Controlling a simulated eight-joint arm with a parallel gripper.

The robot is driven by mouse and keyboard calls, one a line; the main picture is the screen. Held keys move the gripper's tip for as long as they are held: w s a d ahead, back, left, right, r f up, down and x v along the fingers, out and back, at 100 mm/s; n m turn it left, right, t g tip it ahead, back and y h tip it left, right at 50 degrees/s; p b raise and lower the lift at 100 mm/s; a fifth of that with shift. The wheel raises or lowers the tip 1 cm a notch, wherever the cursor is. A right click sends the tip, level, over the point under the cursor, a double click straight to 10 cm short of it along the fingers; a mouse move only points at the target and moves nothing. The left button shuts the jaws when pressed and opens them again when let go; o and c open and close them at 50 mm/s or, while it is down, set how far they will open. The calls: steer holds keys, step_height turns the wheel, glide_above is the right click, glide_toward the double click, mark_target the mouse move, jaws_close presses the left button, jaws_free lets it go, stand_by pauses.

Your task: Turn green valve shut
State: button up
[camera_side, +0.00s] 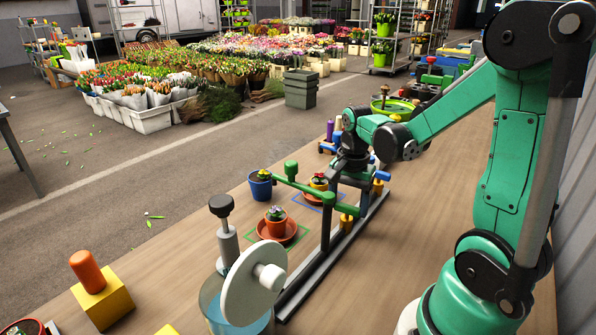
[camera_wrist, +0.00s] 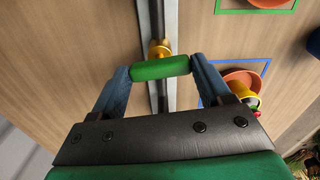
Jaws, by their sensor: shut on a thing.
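The green valve (camera_side: 313,192) shows in the side view as a green bar above a dark rail, with a short upright stub at its left end. My gripper (camera_side: 347,203) points down over the bar's right part. In the wrist view, my gripper (camera_wrist: 160,69) is shut on a green cylindrical grip (camera_wrist: 160,67), with one blue-grey finger against each end. The grip lies across the rail in that view.
The dark rail (camera_side: 322,246) runs along the bench, with yellow fittings (camera_side: 347,221) by it. Potted flowers stand left of it, including a blue pot (camera_side: 260,187) and an orange pot (camera_side: 276,226). A white disc (camera_side: 250,285) stands in front.

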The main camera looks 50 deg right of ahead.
mark_target(348, 206)
steer(key=shift+m, duration=0.6)
steer(key=o, duration=1.2)
steer(key=shift+o, duration=0.2)
steer(key=shift+r, duration=0.1)
steer(key=shift+r, duration=2.7)
